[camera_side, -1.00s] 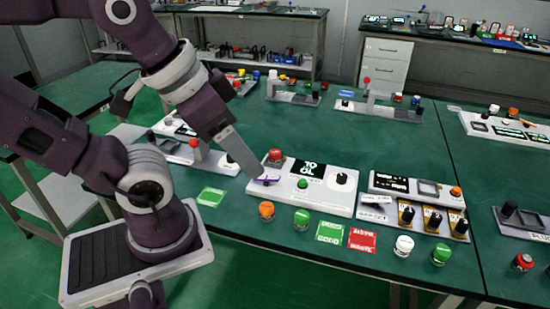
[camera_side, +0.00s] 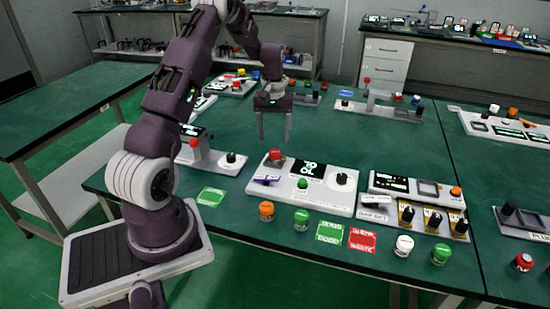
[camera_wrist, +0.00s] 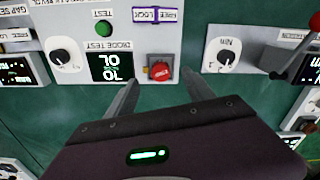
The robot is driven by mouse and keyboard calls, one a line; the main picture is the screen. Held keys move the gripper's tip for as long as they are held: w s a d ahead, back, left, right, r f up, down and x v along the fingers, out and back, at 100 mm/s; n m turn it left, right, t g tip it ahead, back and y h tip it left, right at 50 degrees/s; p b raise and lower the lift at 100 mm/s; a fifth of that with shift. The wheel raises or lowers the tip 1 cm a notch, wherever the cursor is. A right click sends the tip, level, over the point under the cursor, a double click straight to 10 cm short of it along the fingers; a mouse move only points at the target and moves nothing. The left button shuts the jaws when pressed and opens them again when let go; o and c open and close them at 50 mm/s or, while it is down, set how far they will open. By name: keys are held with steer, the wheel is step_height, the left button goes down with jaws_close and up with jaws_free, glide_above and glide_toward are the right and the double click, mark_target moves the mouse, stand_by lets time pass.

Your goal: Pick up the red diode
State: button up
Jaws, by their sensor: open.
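A small red cylinder (camera_side: 522,262), likely the red diode, stands on the table's front edge at far right in the side view. It is far from my gripper and does not show in the wrist view. My gripper (camera_side: 274,138) points down, open and empty, above the table behind the white diode test console (camera_side: 325,201). In the wrist view my gripper (camera_wrist: 162,90) has its fingers apart. Between them, farther off, is the console's red button (camera_wrist: 161,71), which also shows in the side view (camera_side: 277,155).
Orange (camera_side: 266,210), green (camera_side: 302,219), white (camera_side: 404,245) and another green (camera_side: 441,253) small cylinders line the front edge. A green card (camera_side: 329,232) and a red card (camera_side: 362,239) lie between them. A press with a red knob (camera_side: 366,80) stands behind.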

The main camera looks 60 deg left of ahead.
mark_target(275, 152)
steer(key=f, duration=0.5)
steer(key=w+a+f, duration=0.1)
steer(key=f, duration=0.1)
steer(key=shift+f, duration=0.3)
jaws_close()
